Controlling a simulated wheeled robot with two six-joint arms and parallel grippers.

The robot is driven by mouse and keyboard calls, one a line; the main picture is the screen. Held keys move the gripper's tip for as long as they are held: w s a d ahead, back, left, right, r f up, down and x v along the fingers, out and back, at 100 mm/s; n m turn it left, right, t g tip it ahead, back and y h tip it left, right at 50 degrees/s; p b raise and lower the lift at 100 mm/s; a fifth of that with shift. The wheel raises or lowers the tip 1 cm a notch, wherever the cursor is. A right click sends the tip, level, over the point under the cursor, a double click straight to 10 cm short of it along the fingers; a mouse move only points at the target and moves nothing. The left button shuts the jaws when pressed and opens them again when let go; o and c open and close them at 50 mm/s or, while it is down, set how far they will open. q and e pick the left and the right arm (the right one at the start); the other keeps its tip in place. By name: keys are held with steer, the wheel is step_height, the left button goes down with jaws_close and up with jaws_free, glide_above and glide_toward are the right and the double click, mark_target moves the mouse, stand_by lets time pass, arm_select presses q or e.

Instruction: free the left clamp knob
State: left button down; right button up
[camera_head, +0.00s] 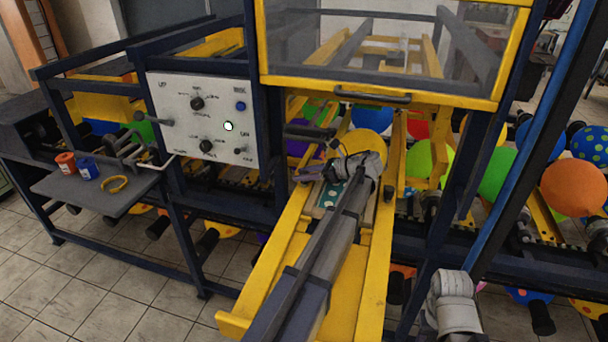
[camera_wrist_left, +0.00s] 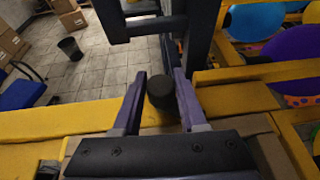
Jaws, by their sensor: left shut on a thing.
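My left gripper (camera_head: 312,173) is at the left rail of the yellow frame, below the clear-windowed hood, its fingers pointing left. In the left wrist view the purple-grey fingers of my left gripper (camera_wrist_left: 160,80) stand on either side of a black round clamp knob (camera_wrist_left: 161,92) and are shut on it. The knob sits by the yellow rail (camera_wrist_left: 100,112). In the head view the knob is hard to make out at the fingertips. A green dotted plate (camera_head: 331,193) lies between the rails, partly behind my left arm. My right gripper does not show.
A white control panel (camera_head: 200,117) with dials stands to the left. A grey shelf (camera_head: 108,202) holds a red cup (camera_head: 66,163), a blue cup (camera_head: 89,168) and a yellow ring (camera_head: 114,184). The yellow-framed hood (camera_head: 380,88) hangs above the gripper. Several balloons fill the space behind.

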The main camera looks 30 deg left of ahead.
arm_select(q)
steer(key=shift+n+g+h, duration=0.3)
steer(key=shift+n+g, duration=0.3)
steer(key=shift+g, duration=0.3)
steer(key=shift+c, duration=2.2)
jaws_free()
steer(key=p+v, duration=0.3)
steer(key=v, duration=0.4)
steer(key=shift+d+r, duration=0.1)
steer(key=shift+d, duration=0.25)
